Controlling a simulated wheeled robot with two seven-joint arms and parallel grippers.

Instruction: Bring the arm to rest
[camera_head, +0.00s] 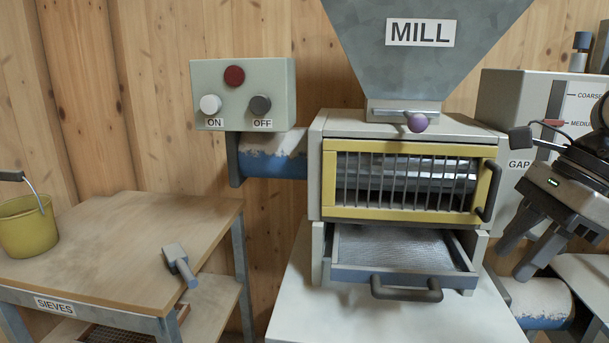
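My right gripper (527,250) is at the right edge, in front of the gap box and right of the mill. Its two dark fingers point down and to the left and stand apart with nothing between them. The mill (315,170) stands in the middle with its yellow-framed barred guard (412,146) closed across the rollers. Below it, the drawer (392,277) is pulled out a little, showing a mesh bottom. My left gripper does not show.
The control box (243,80) has a red lamp and ON and OFF knobs. The sieves table (110,235) at left bears a yellow bucket (27,230) and a small grey tool (177,262). The gap box (502,110) is behind my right arm. A hopper (425,70) hangs above the mill.

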